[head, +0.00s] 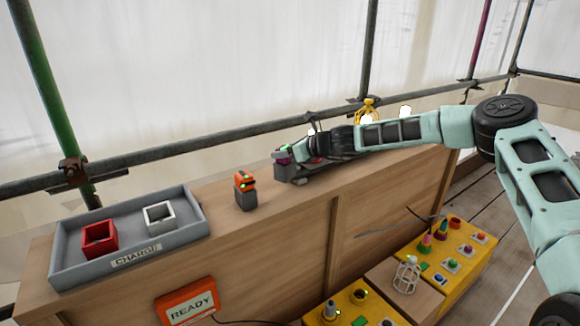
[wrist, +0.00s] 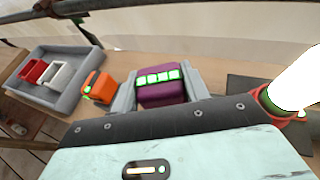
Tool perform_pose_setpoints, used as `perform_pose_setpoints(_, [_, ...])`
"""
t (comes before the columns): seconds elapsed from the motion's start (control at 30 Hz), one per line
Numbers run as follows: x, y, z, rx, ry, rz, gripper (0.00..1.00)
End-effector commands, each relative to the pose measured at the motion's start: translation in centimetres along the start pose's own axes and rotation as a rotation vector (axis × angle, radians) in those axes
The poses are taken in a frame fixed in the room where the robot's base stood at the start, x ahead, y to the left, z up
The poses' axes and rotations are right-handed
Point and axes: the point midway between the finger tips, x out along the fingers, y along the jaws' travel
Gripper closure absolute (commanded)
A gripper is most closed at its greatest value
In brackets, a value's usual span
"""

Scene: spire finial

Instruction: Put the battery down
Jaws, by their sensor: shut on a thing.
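A purple battery (wrist: 162,92) with several lit green segments sits between the two grey fingers of my gripper (wrist: 157,84), which is shut on it. In the head view my gripper (head: 290,160) is low over the far part of the wooden bench, and a bit of the purple battery (head: 283,156) shows at its tip. I cannot tell whether the battery touches the bench top. An orange battery (head: 245,188) with a grey lower part stands upright to the left of my gripper, apart from it. The orange battery also shows in the wrist view (wrist: 96,86).
A grey tray (head: 80,275) marked CHARGE, with a red socket (head: 99,240) and a white socket (head: 159,215), lies at the bench's left end. A scaffold pole runs behind the bench. Yellow boxes (head: 462,275) and a READY sign (head: 188,306) are in front. Bare bench separates tray and orange battery.

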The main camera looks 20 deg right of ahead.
Motion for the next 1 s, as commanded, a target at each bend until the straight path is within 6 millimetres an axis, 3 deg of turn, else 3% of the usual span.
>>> perform_pose_setpoints(0.4, [1.8, 0.0, -4.3, 0.001, -0.001, 0.000, 0.89])
perform_pose_setpoints(0.67, [1.9, 0.0, -4.7, -0.001, -0.001, -0.001, 0.89])
perform_pose_setpoints(0.7, [1.9, 0.0, -4.7, 0.000, 0.000, -0.001, 0.44])
perform_pose_setpoints(0.73, [1.9, 0.0, -4.7, 0.000, 0.000, -0.001, 0.35])
perform_pose_setpoints(1.0, [1.9, 0.0, -4.7, 0.000, 0.000, -0.001, 0.33])
